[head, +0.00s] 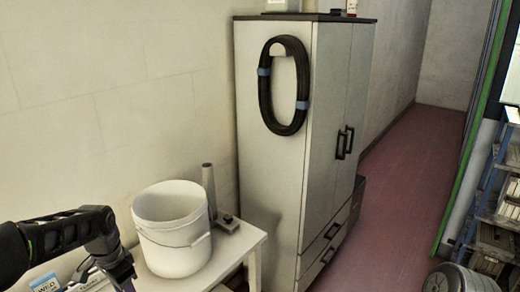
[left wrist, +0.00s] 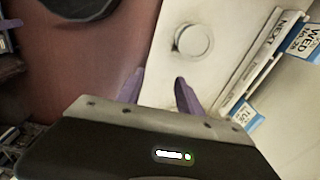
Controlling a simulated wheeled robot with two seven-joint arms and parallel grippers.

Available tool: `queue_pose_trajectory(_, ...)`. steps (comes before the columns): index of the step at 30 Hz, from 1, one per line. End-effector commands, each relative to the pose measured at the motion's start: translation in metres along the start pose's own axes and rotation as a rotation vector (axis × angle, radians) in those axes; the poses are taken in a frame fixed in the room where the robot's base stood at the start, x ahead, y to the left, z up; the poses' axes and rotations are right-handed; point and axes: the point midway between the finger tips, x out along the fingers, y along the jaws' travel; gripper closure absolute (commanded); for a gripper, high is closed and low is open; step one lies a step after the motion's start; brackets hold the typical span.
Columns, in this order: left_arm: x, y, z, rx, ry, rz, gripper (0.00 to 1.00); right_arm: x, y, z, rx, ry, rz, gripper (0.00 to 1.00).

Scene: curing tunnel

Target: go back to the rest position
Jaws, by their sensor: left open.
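My left arm comes in from the lower left of the head view, with its gripper (head: 120,278) low, near the bottom edge and left of a white bucket (head: 172,250). In the left wrist view the purple fingers of my left gripper (left wrist: 160,90) stand apart with nothing between them. Beyond them is a pale surface with a round pale knob-like thing (left wrist: 193,42) on it. My right gripper is in neither view.
The bucket stands on a white table (head: 247,238) beside a grey post (head: 208,190). A tall cabinet (head: 270,180) with a black hose coil (head: 264,85) stands behind. White-and-blue cards (left wrist: 305,42) sit in a rack at right. The red floor (head: 415,150) is clear along the aisle.

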Motion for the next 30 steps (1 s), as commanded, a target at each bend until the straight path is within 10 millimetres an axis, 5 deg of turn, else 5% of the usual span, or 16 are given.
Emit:
queue_pose_trajectory(11, 0.033, 0.009, -0.048, -0.197, 0.216, -0.023, 0.57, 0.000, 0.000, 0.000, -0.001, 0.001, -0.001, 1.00)
queue_pose_trajectory(17, 0.093, 0.057, -0.077, -0.371, 0.335, 0.055, 0.57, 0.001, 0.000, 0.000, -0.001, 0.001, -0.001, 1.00)
queue_pose_trajectory(23, 0.186, 0.171, -0.073, -0.624, 0.367, 0.205, 0.57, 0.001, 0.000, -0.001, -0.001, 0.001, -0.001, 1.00)
queue_pose_trajectory(27, 0.238, 0.261, -0.029, -0.757, 0.286, 0.276, 0.57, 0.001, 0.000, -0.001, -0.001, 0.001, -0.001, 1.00)
queue_pose_trajectory(30, 0.257, 0.312, 0.010, -0.778, 0.199, 0.305, 0.57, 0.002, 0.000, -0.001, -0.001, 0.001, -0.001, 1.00)
